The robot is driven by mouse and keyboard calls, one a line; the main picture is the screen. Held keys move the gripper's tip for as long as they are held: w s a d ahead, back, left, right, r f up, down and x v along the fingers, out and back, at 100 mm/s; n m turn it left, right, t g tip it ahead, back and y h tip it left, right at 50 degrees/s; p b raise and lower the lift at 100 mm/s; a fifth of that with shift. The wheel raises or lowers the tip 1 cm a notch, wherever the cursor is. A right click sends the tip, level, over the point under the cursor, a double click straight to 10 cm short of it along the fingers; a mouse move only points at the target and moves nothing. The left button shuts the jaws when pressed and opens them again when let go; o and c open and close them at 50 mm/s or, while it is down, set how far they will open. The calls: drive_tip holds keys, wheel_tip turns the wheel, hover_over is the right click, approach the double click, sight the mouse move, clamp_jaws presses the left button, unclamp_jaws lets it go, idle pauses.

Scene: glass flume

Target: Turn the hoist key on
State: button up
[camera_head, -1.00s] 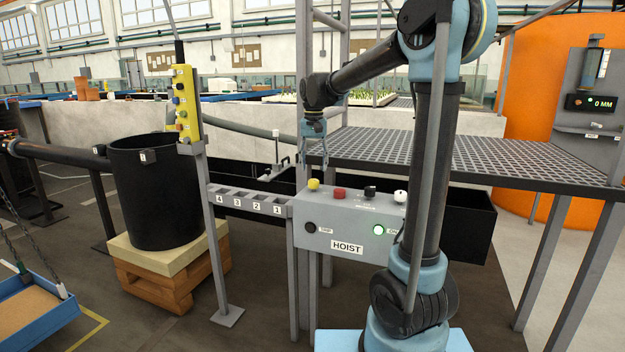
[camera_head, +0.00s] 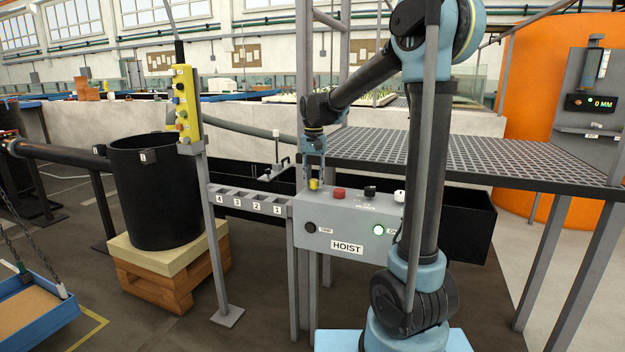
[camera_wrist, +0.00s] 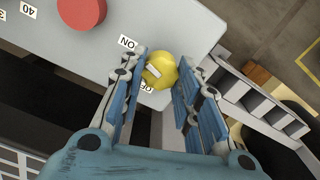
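The hoist key is a yellow round knob (camera_head: 314,184) on the top left of the grey HOIST box (camera_head: 347,218). In the wrist view the yellow knob (camera_wrist: 160,71) has a white bar across it. An ON label (camera_wrist: 128,42) lies to its upper left and a partly hidden OFF label (camera_wrist: 147,87) below it. My gripper (camera_head: 314,180) points down over the knob. In the wrist view my gripper (camera_wrist: 162,75) has its blue fingers apart, one on each side of the knob. Whether they touch it is unclear.
A red button (camera_head: 339,194), a black knob (camera_head: 370,192) and a white knob (camera_head: 400,197) stand along the box top. The numbered rack (camera_head: 248,201) adjoins on the left; a grating platform (camera_head: 470,157) lies behind, right.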

sight(314, 179)
drive_tip(key=shift+n, duration=1.8)
drive_tip(key=o, duration=1.1)
drive_tip(key=shift+w+d, duration=0.1)
drive_tip(key=shift+r, duration=0.1)
drive_tip(key=shift+r, duration=0.25)
wheel_tip(314, 179, up, 11)
drive_tip(key=shift+r, duration=0.15)
